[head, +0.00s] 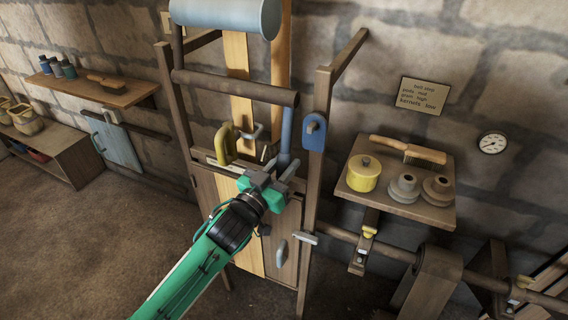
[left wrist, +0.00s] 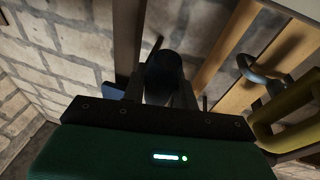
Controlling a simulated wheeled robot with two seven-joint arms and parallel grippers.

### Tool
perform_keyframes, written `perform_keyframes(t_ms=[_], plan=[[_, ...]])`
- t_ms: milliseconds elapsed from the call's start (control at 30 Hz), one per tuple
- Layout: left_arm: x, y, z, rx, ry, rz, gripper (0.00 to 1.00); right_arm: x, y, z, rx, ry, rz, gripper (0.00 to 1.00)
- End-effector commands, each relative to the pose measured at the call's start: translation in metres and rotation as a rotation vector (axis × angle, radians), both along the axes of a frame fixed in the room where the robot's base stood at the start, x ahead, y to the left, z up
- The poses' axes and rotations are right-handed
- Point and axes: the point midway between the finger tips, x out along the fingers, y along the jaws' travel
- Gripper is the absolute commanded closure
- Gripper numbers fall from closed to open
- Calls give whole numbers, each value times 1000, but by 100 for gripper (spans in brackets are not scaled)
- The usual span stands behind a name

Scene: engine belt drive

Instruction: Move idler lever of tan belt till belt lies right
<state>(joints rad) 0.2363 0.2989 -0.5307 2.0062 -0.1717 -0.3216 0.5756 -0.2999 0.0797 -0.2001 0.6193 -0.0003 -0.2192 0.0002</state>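The tan belt (head: 237,62) runs down in two strips from a grey-blue drum (head: 225,14), past a brown roller (head: 240,88). A yellow lever (head: 225,145) and a grey hook (head: 250,132) sit at the belt; both also show in the left wrist view, the hook (left wrist: 256,70) and the yellow piece (left wrist: 290,112). A blue upright lever (head: 286,130) stands right of the belt. My left gripper (head: 279,167) is at its lower end, fingers apart on either side. A dark round handle (left wrist: 165,72) lies between the fingers; contact is unclear. My right gripper is out of view.
A blue plate (head: 315,132) is on the right post (head: 318,100) of the wooden frame. Open floor (head: 90,240) lies at the left.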

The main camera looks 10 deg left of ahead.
Motion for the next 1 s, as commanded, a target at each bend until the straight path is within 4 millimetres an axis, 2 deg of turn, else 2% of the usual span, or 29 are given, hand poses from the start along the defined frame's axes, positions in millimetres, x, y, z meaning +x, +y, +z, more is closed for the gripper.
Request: perform_keyframes(t_ms=[300,467,733,1000], plan=[[0,0,0,0,-1,0,62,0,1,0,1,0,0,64],[-9,5,-4,0,0,0,62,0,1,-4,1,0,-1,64],[-53,29,-15,1,2,0,62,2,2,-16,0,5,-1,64],[-95,52,-23,2,1,0,62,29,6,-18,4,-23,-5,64]])
